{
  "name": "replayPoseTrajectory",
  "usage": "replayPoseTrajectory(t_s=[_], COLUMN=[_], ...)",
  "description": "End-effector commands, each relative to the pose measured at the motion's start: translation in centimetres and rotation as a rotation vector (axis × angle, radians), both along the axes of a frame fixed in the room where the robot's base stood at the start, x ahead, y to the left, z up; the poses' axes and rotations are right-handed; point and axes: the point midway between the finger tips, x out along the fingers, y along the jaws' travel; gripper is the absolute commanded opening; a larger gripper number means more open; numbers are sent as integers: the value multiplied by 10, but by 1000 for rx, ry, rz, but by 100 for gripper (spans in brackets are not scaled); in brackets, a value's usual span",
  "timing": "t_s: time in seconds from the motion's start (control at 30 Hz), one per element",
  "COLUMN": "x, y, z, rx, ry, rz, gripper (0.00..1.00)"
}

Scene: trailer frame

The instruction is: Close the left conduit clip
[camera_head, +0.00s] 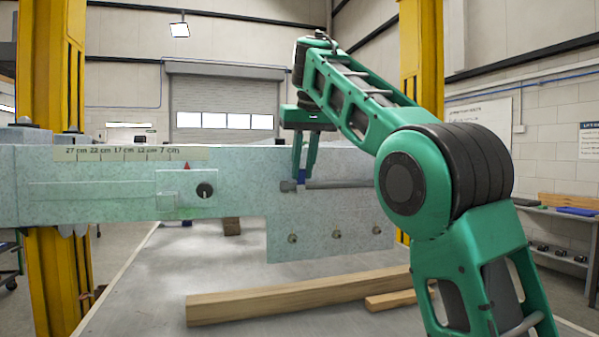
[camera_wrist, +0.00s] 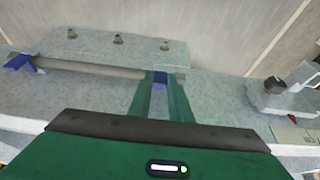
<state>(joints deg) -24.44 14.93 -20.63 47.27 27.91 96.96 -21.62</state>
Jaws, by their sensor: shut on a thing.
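The left conduit clip (camera_head: 301,175) is a small blue piece at the left end of the grey conduit (camera_head: 335,184), on the pale speckled frame beam. My gripper (camera_head: 304,166) points down, with its two green fingers at this clip. In the wrist view the blue clip (camera_wrist: 160,77) sits between the fingertips, and my gripper (camera_wrist: 160,88) is shut on it. The fingers partly hide the clip, so I cannot tell whether it is latched. Another blue clip (camera_wrist: 20,62) holds the conduit's other end in the wrist view; its arms look spread.
The beam (camera_head: 120,200) carries a ruler label and a black knob (camera_head: 204,190). Several bolts sit on the lower plate (camera_head: 330,220). Wooden beams (camera_head: 290,297) lie on the table below. Yellow posts (camera_head: 60,270) stand at both sides.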

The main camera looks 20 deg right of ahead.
Motion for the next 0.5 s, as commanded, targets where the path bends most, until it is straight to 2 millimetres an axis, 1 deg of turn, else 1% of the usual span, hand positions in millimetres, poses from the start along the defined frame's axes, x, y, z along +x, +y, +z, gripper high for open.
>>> replayPoseTrajectory(t_s=[0.43, 0.47, 0.5], x=[1, 1, 1], y=[-2, -2, -3], z=[2, 2, 2], rx=[-2, -2, -2], ry=[-4, -4, -5], rz=[-3, -4, -4], gripper=[0, 20, 30])
